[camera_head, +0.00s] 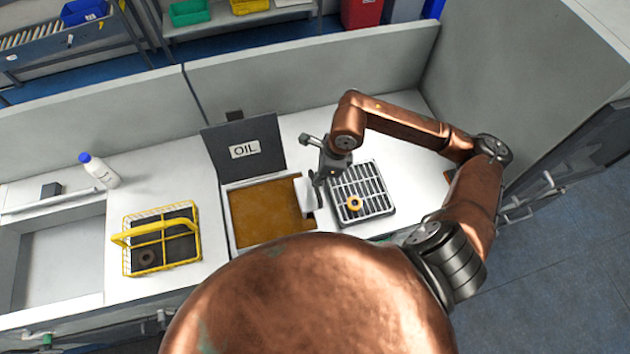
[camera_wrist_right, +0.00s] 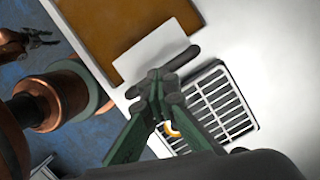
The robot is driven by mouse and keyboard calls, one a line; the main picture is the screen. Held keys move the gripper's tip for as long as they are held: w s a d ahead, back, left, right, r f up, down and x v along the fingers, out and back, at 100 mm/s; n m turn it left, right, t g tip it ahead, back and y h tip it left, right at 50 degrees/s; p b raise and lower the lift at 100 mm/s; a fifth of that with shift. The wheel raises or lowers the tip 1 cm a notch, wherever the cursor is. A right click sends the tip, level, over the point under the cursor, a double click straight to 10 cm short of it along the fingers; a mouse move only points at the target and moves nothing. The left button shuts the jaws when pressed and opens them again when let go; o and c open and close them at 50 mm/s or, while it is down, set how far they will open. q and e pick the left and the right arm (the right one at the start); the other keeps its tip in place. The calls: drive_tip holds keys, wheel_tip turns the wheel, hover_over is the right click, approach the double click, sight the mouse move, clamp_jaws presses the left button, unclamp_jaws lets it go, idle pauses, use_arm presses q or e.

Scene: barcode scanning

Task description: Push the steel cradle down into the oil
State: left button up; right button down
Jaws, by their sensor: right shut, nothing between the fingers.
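The oil bath (camera_head: 265,215) is a brown-orange pool in the counter, with a dark lid marked OIL (camera_head: 243,150) standing up behind it. The steel cradle shows as a pale plate (camera_head: 304,194) at the bath's right edge; in the right wrist view the plate (camera_wrist_right: 150,50) overlaps the oil's edge. My right gripper (camera_head: 314,180) is shut and empty, pointing down beside the plate; its fingers (camera_wrist_right: 163,88) partly cover a dark bar at the plate's edge. I cannot tell whether they touch. My left gripper (camera_wrist_right: 32,38) shows small in the right wrist view, its jaws unclear.
A slatted rack (camera_head: 372,182) with a yellow ring (camera_head: 354,203) on it is right of the bath. A yellow wire basket (camera_head: 125,240) holding a dark ring stands left. A white bottle with a blue cap (camera_head: 100,171) and a sink (camera_head: 60,262) are farther left.

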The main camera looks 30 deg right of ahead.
drive_tip(key=shift+f+b, duration=0.45)
drive_tip(key=shift+f, duration=0.4)
drive_tip(key=shift+r+p, duration=0.3)
use_arm(q)
wheel_tip(320, 180, down, 2)
drive_tip(key=shift+s+b, duration=0.15)
drive_tip(key=shift+b, duration=0.25)
use_arm(e)
drive_tip(key=shift+s+d+r, duration=0.25)
drive_tip(key=shift+s+d, duration=0.2)
drive_tip(key=shift+d, duration=0.2)
drive_tip(key=shift+s+d+r, duration=0.25)
drive_tip(key=shift+s+d, duration=0.15)
drive_tip(key=shift+d, duration=0.2)
use_arm(q)
drive_tip(key=shift+a, duration=0.15)
use_arm(e)
drive_tip(key=shift+r, duration=0.1)
drive_tip(key=v, duration=1.2)
use_arm(q)
drive_tip(key=shift+d, duration=0.2)
use_arm(e)
drive_tip(key=shift+a, duration=0.1)
